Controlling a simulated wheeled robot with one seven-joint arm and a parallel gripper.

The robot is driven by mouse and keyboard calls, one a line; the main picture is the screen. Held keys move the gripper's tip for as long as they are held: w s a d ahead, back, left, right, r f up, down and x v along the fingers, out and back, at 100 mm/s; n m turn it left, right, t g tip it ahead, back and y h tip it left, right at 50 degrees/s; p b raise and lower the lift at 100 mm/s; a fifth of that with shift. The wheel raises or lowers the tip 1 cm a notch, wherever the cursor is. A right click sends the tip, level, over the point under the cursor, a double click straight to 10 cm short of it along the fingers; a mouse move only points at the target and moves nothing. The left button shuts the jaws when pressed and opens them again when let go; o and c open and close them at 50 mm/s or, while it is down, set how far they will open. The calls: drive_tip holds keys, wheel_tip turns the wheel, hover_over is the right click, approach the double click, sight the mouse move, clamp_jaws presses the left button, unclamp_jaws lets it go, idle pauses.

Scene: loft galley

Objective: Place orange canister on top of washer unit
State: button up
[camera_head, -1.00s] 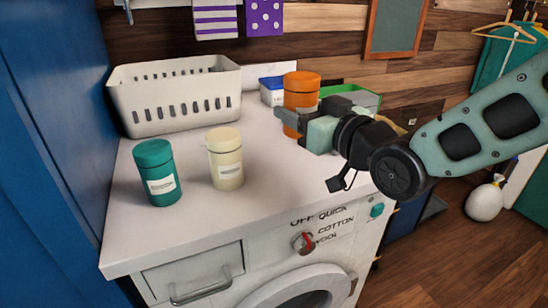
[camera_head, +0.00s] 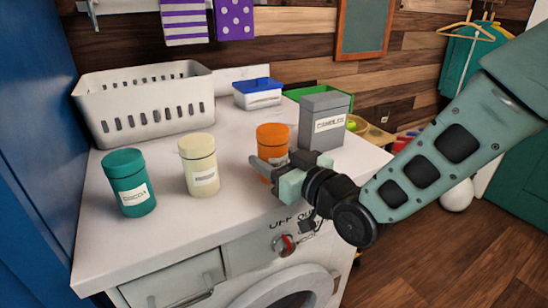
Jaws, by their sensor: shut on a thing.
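The orange canister (camera_head: 272,140) is upright at the front right part of the white washer unit's top (camera_head: 233,205). My gripper (camera_head: 268,170) is shut on its lower part, coming in from the right. The gripper hides the canister's base, so I cannot tell whether it touches the top. A cream canister (camera_head: 199,165) stands to its left, and a teal canister (camera_head: 129,184) stands further left.
A grey labelled box (camera_head: 322,122) stands close behind and right of the orange canister. A white basket (camera_head: 145,105) and a blue-lidded container (camera_head: 258,93) are at the back, near a green tray (camera_head: 312,96).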

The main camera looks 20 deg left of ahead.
drive_tip(key=o, duration=1.1)
drive_tip(key=b+v, duration=0.1)
drive_tip(key=v, duration=1.1)
drive_tip(key=s+d+f+m+g+h, duration=0.2)
drive_tip(key=s+d+f+g+h, duration=0.3)
drive_tip(key=d+h, duration=0.55)
drive_tip(key=s+d+m+g+h, duration=0.2)
drive_tip(key=s+d+g+h, duration=0.1)
drive_tip(key=s+d, duration=0.7)
drive_tip(key=shift+s+d+f+m+g+h, duration=0.3)
drive_tip(key=shift+s+d+g+h, duration=0.1)
drive_tip(key=shift+s+h, duration=0.55)
